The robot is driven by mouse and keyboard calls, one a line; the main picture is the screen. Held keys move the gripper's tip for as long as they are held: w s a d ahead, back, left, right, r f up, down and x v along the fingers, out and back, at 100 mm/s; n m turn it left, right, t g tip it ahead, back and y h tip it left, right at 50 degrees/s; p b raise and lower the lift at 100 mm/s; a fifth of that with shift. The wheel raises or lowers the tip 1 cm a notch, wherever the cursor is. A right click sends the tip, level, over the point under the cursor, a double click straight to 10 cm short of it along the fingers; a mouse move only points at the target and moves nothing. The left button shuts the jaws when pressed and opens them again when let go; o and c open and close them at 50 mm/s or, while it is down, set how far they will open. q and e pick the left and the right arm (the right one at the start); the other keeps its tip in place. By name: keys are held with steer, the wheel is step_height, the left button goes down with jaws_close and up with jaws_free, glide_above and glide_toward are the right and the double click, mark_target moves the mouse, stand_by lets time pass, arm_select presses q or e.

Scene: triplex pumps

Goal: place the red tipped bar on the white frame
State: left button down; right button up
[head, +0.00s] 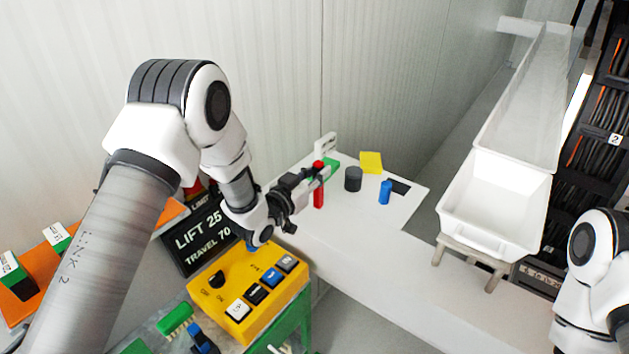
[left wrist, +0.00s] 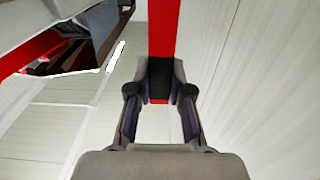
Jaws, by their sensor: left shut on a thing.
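My left gripper (head: 317,173) is shut on the red bar (head: 318,196), which stands roughly upright between its fingertips above or on the white tabletop; contact with the table cannot be told. The left wrist view shows the red bar (left wrist: 163,35) with a dark section between the fingers (left wrist: 158,88) and a red end below. A white upright piece (head: 326,143) stands just behind the gripper and may be the white frame; the gripper and bar partly hide what is at its foot. My right gripper is out of view.
On the white table (head: 383,222) are a dark cylinder (head: 353,179), a blue cylinder (head: 385,192), a yellow block (head: 371,162) and a green piece (head: 330,166). A yellow control box (head: 245,290) is in front. A white bin (head: 492,205) stands right. The table's near right part is clear.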

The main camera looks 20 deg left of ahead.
arm_select(q)
steer(key=f+b, duration=0.1)
steer(key=w+f, duration=0.1)
steer(key=f, duration=0.1)
steer(key=shift+w+a+b, duration=0.1)
steer(key=shift+a+b, duration=0.1)
steer(key=shift+b, duration=0.2)
steer(key=shift+f, duration=0.15)
steer(key=shift+w+a, duration=0.1)
steer(key=shift+w, duration=0.05)
steer(key=c, duration=1.1)
jaws_free()
steer(key=shift+w+a+f, duration=0.1)
steer(key=shift+w+f, duration=0.05)
steer(key=shift+f, duration=0.05)
steer(key=shift+o, duration=0.2)
steer(key=shift+s+r, duration=0.2)
steer(key=shift+s, duration=0.05)
steer(key=shift+f, duration=0.1)
